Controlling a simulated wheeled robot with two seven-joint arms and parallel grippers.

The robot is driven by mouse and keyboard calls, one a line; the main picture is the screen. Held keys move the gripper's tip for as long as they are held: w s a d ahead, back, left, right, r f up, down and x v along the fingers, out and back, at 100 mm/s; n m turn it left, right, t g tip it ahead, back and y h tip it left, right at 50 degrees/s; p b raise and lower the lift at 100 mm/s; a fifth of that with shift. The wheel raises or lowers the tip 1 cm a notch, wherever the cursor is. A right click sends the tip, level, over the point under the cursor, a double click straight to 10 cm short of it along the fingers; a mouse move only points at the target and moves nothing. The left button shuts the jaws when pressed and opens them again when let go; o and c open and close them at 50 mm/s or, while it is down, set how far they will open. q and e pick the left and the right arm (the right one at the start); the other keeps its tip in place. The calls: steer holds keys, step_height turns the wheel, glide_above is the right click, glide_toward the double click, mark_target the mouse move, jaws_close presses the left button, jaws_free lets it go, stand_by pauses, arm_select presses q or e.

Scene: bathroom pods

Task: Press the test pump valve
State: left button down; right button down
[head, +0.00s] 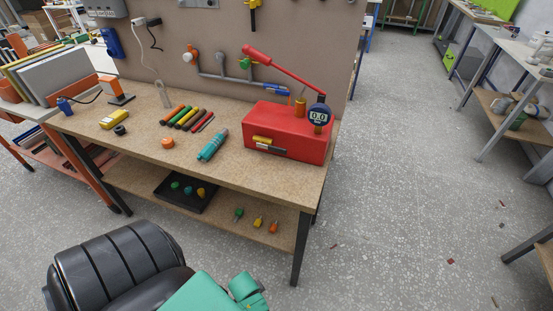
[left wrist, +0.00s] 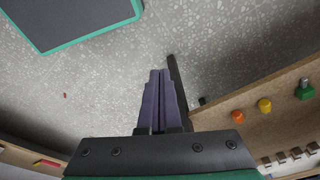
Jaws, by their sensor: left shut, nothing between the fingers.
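The test pump is a red box (head: 285,133) on the right end of the workbench, with a long red lever (head: 284,71) raised up to the left. A round dark gauge (head: 319,115) reading 0.0 is at its right end, beside an orange-brass fitting (head: 300,106). A blue handle (head: 277,90) shows behind the box; I cannot tell which part is the valve. My left gripper (left wrist: 160,74) is shut and empty in the left wrist view, low over the floor beside a dark bench leg (left wrist: 176,90). Its fingers do not show in the head view. My right gripper is not in view.
The workbench (head: 240,185) carries a teal tool (head: 213,145), an orange ring (head: 168,143) and several coloured sticks. Its lower shelf (head: 150,190) holds a black tray (head: 186,191) and small coloured fittings, also near my gripper. Speckled floor (head: 400,180) is open to the right.

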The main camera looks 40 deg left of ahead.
arm_select(q)
steer(key=w+r+t+b, duration=0.1)
steer(key=w+r+b, duration=0.25)
steer(key=r, duration=0.75)
steer(key=w+r+t+b, duration=0.1)
steer(key=w+r+b, duration=0.3)
steer(key=r, duration=0.7)
steer(key=w+a+r+m+t+y+p, duration=0.1)
steer(key=w+a+r+m+t+y, duration=0.35)
steer(key=a+r+m, duration=0.6)
steer(key=w+r+m+t, duration=0.1)
steer(key=w+r+m, duration=0.1)
steer(key=m, duration=0.4)
steer(key=w+a+r+m+t, duration=0.1)
steer(key=w+r+m+t, duration=0.1)
steer(key=m, duration=0.4)
steer(key=w+a+r+m+t, duration=0.1)
steer(key=w+r+m, duration=0.1)
steer(key=m, duration=0.4)
steer(key=shift+w+r+t+y, duration=0.25)
steer(key=shift+w+y, duration=0.1)
steer(key=shift+w+d+r+m+t, duration=0.25)
steer(key=shift+r+m+t, duration=0.1)
steer(key=shift+m, duration=0.4)
